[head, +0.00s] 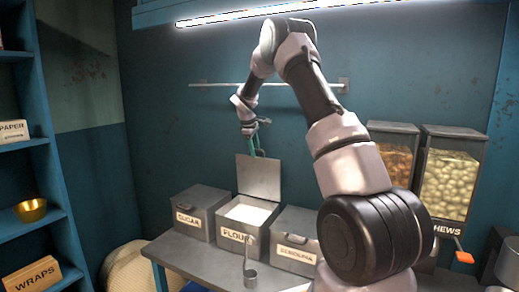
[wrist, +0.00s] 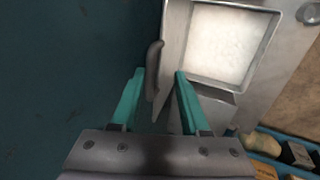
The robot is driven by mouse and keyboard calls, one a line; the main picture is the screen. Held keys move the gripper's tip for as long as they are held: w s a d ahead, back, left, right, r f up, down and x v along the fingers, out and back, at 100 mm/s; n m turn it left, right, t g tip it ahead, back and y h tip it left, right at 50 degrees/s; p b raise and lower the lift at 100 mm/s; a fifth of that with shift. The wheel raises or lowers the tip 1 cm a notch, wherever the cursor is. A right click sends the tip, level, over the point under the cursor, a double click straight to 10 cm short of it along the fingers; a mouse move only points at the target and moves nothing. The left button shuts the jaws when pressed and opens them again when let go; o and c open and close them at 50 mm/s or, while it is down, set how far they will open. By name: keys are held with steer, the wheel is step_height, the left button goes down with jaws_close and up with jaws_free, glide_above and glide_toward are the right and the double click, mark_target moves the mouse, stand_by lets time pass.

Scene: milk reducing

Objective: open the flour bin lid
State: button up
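The flour bin (head: 240,240) stands in the middle of the bench, labelled FLOUR. White flour shows inside it, and also in the wrist view (wrist: 222,42). Its grey lid (head: 259,177) stands raised, nearly upright, at the back of the bin. My gripper (head: 257,152) is at the lid's top edge, pointing down. In the wrist view, the green fingers (wrist: 159,74) are apart, with the lid's dark handle (wrist: 154,68) between them. A gap shows between the fingers and the handle; whether either finger touches the lid cannot be told.
The closed sugar bin (head: 198,212) stands left of the flour bin and the semolina bin (head: 296,236) right of it. Clear dispensers (head: 450,183) stand at right. A rail (head: 210,85) runs along the wall behind my arm.

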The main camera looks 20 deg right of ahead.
steer(key=s+a, duration=0.4)
steer(key=s, duration=0.1)
steer(key=shift+a+r, duration=0.15)
steer(key=shift+a, duration=0.25)
